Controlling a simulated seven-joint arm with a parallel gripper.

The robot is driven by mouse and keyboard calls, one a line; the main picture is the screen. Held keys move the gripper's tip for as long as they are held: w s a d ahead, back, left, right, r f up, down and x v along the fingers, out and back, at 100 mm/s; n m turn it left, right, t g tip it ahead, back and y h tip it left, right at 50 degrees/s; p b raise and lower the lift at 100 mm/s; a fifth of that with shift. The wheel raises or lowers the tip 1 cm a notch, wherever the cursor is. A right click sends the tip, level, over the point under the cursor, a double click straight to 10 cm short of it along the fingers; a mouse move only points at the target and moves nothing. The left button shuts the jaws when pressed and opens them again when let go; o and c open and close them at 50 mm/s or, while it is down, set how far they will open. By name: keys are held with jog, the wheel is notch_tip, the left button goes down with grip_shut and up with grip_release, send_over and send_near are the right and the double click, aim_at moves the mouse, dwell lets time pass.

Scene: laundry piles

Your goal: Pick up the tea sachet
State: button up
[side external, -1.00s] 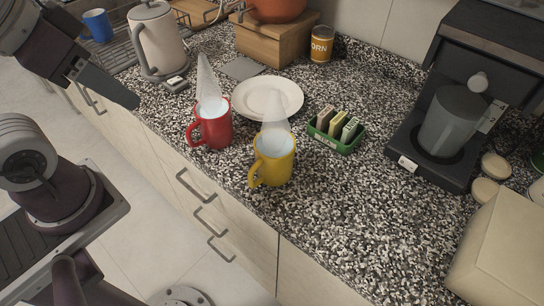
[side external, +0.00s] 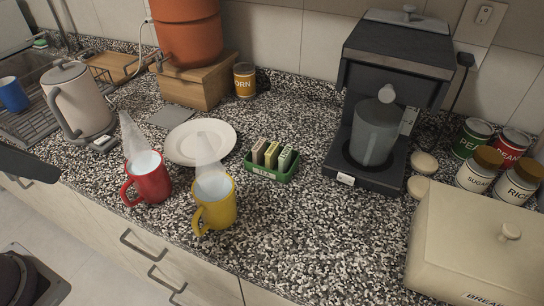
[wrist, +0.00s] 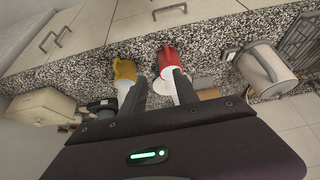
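Three tea sachets stand side by side in a small green tray (side external: 268,174) on the speckled counter in the side external view. The left sachet (side external: 259,150) is brownish, the middle sachet (side external: 272,155) is yellowish and the right sachet (side external: 286,159) is pale green. My gripper (wrist: 160,80) shows in the wrist view with its two dark fingers apart and nothing seen between them. In the side external view only a dark tip shows at the left edge, well left of the tray. I cannot make out the sachets in the wrist view.
A yellow mug (side external: 215,207) and a red mug (side external: 150,181), both steaming, stand left of the tray. A white plate (side external: 182,145) lies behind them. A coffee machine (side external: 385,105) stands to the right, with a bread box (side external: 470,255) nearer. The counter before the tray is clear.

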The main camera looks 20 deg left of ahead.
jog(key=o, duration=0.8)
jog(key=shift+c, duration=0.2)
jog(key=w+d+r+m+g+h, duration=0.1)
jog(key=w+d+r+m, duration=0.2)
jog(key=w, duration=0.4)
jog(key=m+g+h, duration=0.2)
jog(key=m+g, duration=0.2)
jog(key=m, duration=1)
send_over(271, 148)
jog(key=s+a, duration=0.1)
jog(key=a, duration=0.3)
notch_tip(271, 148, down, 12)
jog(key=f, duration=0.1)
jog(key=shift+m+g, duration=0.3)
jog(key=shift+m, duration=0.2)
jog(key=x, duration=0.3)
jog(key=d+x, duration=0.1)
jog(key=x, duration=0.2)
jog(key=w+x, duration=0.1)
jog(key=x, duration=0.2)
jog(key=shift+d, duration=0.25)
jog(key=shift+f, duration=0.2)
jog(key=shift+c, duration=0.4)
